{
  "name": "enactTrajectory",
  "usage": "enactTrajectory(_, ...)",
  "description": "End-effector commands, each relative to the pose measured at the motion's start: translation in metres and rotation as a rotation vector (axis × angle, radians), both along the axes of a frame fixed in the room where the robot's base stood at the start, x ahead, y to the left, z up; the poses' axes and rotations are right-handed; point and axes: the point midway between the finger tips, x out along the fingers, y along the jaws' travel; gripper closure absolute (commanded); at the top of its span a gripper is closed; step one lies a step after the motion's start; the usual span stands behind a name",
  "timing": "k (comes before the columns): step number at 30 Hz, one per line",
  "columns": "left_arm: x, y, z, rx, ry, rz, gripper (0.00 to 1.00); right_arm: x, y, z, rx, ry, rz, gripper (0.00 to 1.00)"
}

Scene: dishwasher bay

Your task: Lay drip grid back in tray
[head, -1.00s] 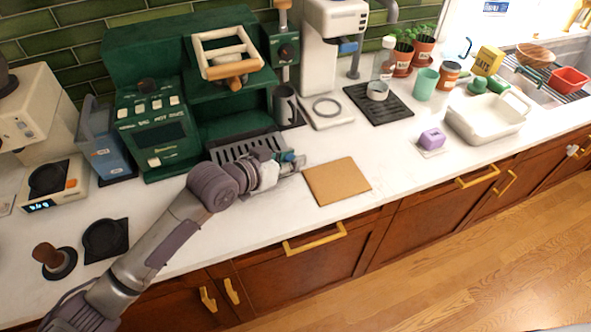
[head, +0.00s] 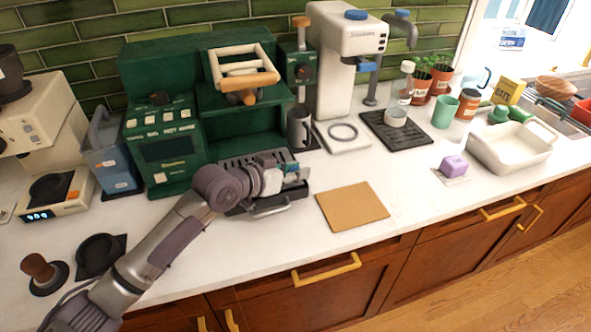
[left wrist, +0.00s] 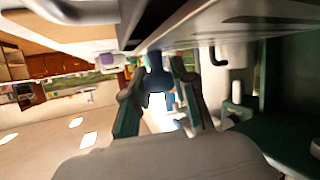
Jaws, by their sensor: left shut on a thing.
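The dark slotted drip grid (head: 238,161) shows at the foot of the green coffee machine, partly hidden behind my arm. My left gripper (head: 292,170) is at its right end, low over the counter, and is shut. In the left wrist view its fingers (left wrist: 158,95) close around a dark blue tab (left wrist: 157,76) under a dark plate, which looks like part of the grid. The slots also show at the top right there (left wrist: 262,19). A dark tray with a metal handle (head: 268,210) juts out below the gripper. How the grid sits on the tray is hidden. My right gripper is not seen.
The green coffee machine (head: 165,140) stands behind. A cork mat (head: 352,206) lies just right of the tray. A dark mug (head: 299,127) and a white machine (head: 343,62) stand behind to the right. The counter front between mat and white basin (head: 512,150) is mostly clear.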

Motion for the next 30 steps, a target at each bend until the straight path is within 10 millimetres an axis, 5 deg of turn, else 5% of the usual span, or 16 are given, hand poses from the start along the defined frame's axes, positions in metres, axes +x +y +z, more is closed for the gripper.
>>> enactTrajectory(30,0.0,0.0002,-0.0001,-0.001,-0.001,0.0,1.0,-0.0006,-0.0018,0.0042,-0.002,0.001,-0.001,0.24)
